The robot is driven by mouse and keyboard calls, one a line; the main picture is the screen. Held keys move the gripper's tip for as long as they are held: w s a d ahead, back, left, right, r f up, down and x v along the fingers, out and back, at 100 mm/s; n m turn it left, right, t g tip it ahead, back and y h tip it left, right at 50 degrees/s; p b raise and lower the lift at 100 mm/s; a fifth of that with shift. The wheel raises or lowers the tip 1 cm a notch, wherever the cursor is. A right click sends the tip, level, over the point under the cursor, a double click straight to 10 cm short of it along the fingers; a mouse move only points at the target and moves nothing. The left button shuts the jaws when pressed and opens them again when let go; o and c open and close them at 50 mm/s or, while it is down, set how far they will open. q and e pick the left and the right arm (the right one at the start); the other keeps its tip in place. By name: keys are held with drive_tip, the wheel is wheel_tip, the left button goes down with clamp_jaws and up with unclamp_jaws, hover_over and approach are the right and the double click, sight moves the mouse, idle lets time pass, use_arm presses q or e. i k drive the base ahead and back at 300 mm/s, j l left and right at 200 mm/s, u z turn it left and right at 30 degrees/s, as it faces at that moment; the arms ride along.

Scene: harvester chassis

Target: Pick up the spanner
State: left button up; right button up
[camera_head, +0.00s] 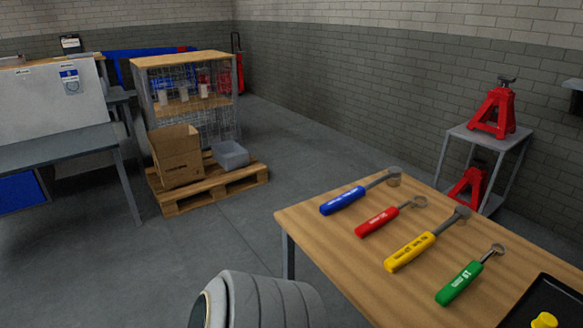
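Several tools with coloured handles and grey metal heads lie in a slanting row on the wooden table (330,240). They are a blue-handled tool (345,200), a red-handled tool (378,221), a yellow-handled tool (410,252) and a green-handled tool (460,283). Their heads point to the upper right; the red and green ones end in open rings like ring spanners. I cannot tell which one the task calls the spanner. Neither of my grippers is in view; only a grey rounded part of my own body shows at the bottom.
A black tray (520,315) with a yellow object (544,320) sits at the table's lower right. Red jack stands (494,110) stand on a grey shelf stand (460,150) behind. A pallet (245,182) carries a cardboard box (177,160) and grey bin (231,157). Floor left of the table is clear.

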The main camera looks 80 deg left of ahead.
sight(367, 228)
drive_tip(key=u, duration=1.85)
drive_tip(key=i+l, duration=0.05)
drive_tip(key=l, duration=0.05)
